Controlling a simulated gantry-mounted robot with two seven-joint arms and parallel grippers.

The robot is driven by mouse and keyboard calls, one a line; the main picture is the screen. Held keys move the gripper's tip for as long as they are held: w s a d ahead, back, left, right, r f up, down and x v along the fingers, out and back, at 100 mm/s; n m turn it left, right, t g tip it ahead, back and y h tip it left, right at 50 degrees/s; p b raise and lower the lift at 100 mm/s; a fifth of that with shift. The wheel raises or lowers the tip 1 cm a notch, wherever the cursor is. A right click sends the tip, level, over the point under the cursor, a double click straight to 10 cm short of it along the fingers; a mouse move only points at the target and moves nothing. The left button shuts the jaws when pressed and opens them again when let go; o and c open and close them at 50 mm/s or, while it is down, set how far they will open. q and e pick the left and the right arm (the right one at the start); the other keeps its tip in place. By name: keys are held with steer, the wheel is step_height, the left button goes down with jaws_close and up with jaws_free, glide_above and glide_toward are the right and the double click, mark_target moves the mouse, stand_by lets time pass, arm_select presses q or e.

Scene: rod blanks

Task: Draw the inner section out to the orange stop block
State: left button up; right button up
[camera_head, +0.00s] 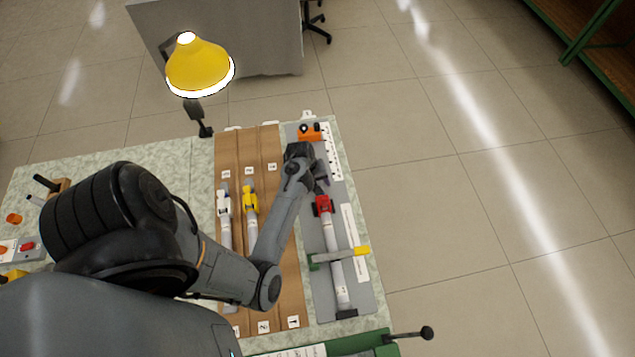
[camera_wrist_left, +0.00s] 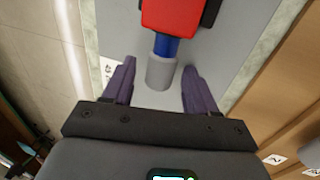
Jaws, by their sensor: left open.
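The telescoping rod (camera_head: 340,275) lies along a grey fixture plate, with a red collar (camera_head: 323,206) near its far end. In the left wrist view the red collar (camera_wrist_left: 178,14) leads to a blue band (camera_wrist_left: 166,46) and a short grey rod end (camera_wrist_left: 160,73), which appears to be the inner section. My left gripper (camera_head: 319,183) is open just beyond the red collar. In the wrist view its purple fingers (camera_wrist_left: 158,68) stand either side of the grey end, with gaps visible. The orange stop block (camera_head: 309,135) sits at the plate's far end. My right gripper is not in view.
A green clamp with a yellow handle (camera_head: 362,251) crosses the rod. A brown rack (camera_head: 271,150) to the left holds rods with white (camera_head: 224,205) and yellow (camera_head: 249,198) collars. A white scale strip (camera_head: 331,152) runs beside the stop block.

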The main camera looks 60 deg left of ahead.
arm_select(q)
jaws_close()
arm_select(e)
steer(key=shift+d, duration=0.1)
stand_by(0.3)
arm_select(q)
steer(key=shift+w+a, duration=0.1)
